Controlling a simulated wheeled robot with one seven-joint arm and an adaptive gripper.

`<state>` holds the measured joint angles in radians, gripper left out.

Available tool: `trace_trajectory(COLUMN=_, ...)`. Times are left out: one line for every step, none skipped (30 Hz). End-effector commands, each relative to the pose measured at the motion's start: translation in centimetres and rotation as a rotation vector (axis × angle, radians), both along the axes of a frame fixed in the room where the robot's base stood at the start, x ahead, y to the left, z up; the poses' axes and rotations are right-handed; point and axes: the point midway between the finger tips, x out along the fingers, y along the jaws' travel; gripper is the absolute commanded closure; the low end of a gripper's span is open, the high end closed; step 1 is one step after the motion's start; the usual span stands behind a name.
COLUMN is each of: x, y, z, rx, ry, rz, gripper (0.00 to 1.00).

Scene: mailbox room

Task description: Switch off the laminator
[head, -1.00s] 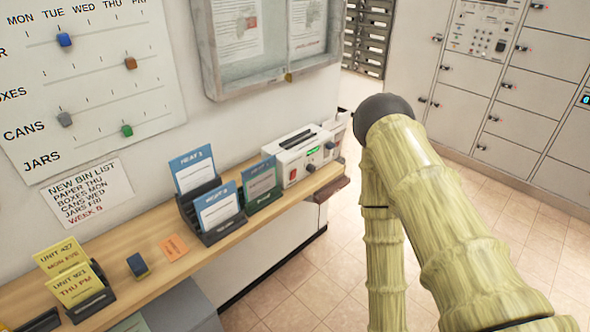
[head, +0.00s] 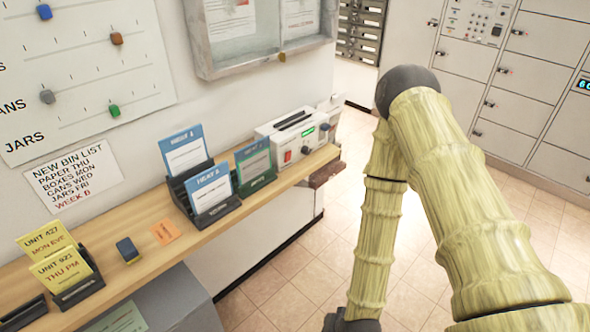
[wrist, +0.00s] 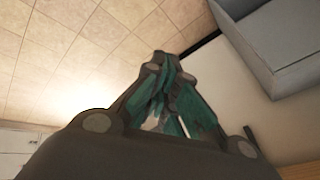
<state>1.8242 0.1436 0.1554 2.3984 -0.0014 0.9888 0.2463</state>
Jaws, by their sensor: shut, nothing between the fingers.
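The laminator (head: 296,138) is a white box with dark slots on top, at the far end of the wooden shelf in the head view. Its front has a red switch, a small green display and a dark knob; which way the switch is set is too small to tell. My gripper (wrist: 172,62) shows in the wrist view with its fingers together and nothing between them. It is low over the tiled floor, apart from the laminator. In the head view my arm is to the right of the shelf and the gripper's fingers are out of frame.
On the wooden shelf (head: 190,236) stand dark holders with blue cards (head: 211,190), a green card (head: 254,160) and yellow cards (head: 60,268). A dark blue block (head: 128,250) lies between. A grey box (head: 178,300) is below the shelf. Lockers (head: 535,65) line the back right.

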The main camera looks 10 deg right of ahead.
Motion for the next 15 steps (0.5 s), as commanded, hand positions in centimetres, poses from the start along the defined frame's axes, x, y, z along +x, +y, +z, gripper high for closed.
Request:
trace_trajectory(x=3.0, y=1.0, z=-0.3, rx=0.050, ry=-0.081, rz=-0.067, gripper=1.00)
trace_trajectory(x=4.6, y=1.6, z=0.1, rx=0.081, ry=-0.126, rz=-0.106, gripper=1.00)
trace_trajectory(x=6.8, y=2.3, z=0.9, rx=0.125, ry=-0.186, rz=-0.160, gripper=1.00)
trace_trajectory(x=8.4, y=2.7, z=1.5, rx=0.158, ry=-0.232, rz=-0.199, gripper=1.00)
trace_trajectory(x=9.9, y=3.1, z=2.2, rx=0.193, ry=-0.277, rz=-0.239, gripper=1.00)
trace_trajectory(x=12.0, y=3.6, z=3.3, rx=0.241, ry=-0.337, rz=-0.292, gripper=1.00)
trace_trajectory(x=13.4, y=3.9, z=4.2, rx=0.278, ry=-0.381, rz=-0.330, gripper=1.00)
trace_trajectory(x=14.8, y=4.2, z=5.1, rx=0.316, ry=-0.424, rz=-0.369, gripper=1.00)
trace_trajectory(x=16.6, y=4.4, z=6.4, rx=0.368, ry=-0.484, rz=-0.420, gripper=1.00)
trace_trajectory(x=18.0, y=4.5, z=7.5, rx=0.409, ry=-0.528, rz=-0.457, gripper=1.00)
trace_trajectory(x=19.2, y=4.6, z=8.6, rx=0.451, ry=-0.572, rz=-0.495, gripper=1.00)
trace_trajectory(x=20.7, y=4.7, z=10.1, rx=0.507, ry=-0.628, rz=-0.544, gripper=1.00)
trace_trajectory(x=21.8, y=4.6, z=11.3, rx=0.551, ry=-0.671, rz=-0.579, gripper=1.00)
trace_trajectory(x=22.9, y=4.6, z=12.6, rx=0.594, ry=-0.712, rz=-0.612, gripper=1.00)
trace_trajectory(x=24.1, y=4.3, z=14.2, rx=0.650, ry=-0.766, rz=-0.656, gripper=1.00)
